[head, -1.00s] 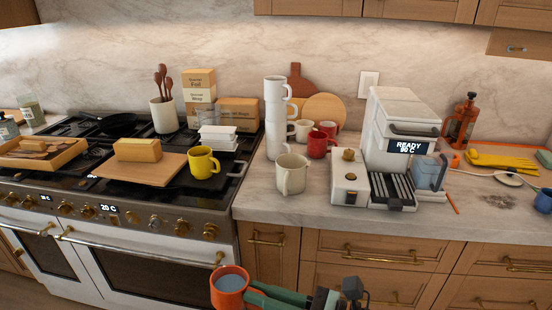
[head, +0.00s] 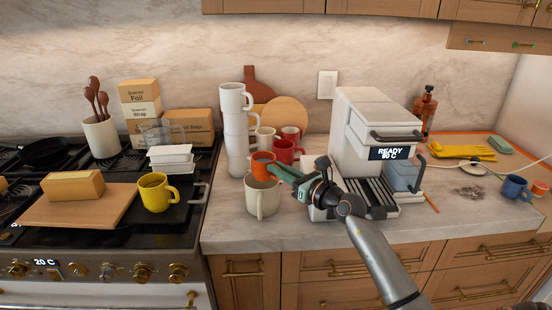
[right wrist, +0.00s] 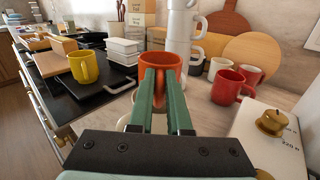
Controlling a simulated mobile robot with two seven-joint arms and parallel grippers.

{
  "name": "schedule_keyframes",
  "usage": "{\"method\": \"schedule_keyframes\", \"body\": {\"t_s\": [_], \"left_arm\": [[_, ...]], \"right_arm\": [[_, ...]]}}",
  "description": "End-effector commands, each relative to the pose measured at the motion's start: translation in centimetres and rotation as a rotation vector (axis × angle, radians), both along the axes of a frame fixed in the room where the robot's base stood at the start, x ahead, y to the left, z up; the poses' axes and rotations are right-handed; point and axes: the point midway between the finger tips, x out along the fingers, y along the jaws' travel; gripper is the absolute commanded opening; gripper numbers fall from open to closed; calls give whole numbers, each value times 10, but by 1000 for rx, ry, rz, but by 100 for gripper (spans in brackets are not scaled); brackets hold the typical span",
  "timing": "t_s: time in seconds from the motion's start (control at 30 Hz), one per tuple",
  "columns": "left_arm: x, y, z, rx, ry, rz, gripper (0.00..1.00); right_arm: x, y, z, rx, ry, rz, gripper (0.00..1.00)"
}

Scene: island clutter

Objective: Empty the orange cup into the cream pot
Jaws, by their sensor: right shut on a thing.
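The orange cup (head: 262,167) is held in the air just above the cream pot (head: 262,200), which stands on the counter near its front edge. My right gripper (head: 279,172) comes from the right and is shut on the cup; its green fingers (right wrist: 161,98) grip the cup (right wrist: 159,65) in the right wrist view. The cup looks close to upright, with its rim up. I cannot make out its contents now. The pot is mostly hidden behind the fingers in the right wrist view. My left gripper is not in view.
A stack of white cups (head: 236,140) stands close behind and left of the pot. Red mugs (head: 285,151) are behind it. The coffee machine (head: 372,130) is to the right. A yellow mug (head: 156,193) is on the stove. Counter in front of the pot is clear.

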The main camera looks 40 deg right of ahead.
Motion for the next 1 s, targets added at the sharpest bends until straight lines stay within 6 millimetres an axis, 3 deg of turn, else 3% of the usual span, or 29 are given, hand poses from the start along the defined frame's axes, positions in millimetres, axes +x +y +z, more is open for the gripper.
{"method": "schedule_keyframes", "body": {"t_s": [0.1,0.2,0.67,1.0], "left_arm": [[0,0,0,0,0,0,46],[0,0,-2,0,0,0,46],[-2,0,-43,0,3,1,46],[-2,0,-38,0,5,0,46]], "right_arm": [[3,-20,5,-9,-6,-45,0],[4,-27,5,-22,-7,-60,0],[4,-29,6,-336,-39,-60,0],[4,-29,11,-339,-38,-61,0]]}}
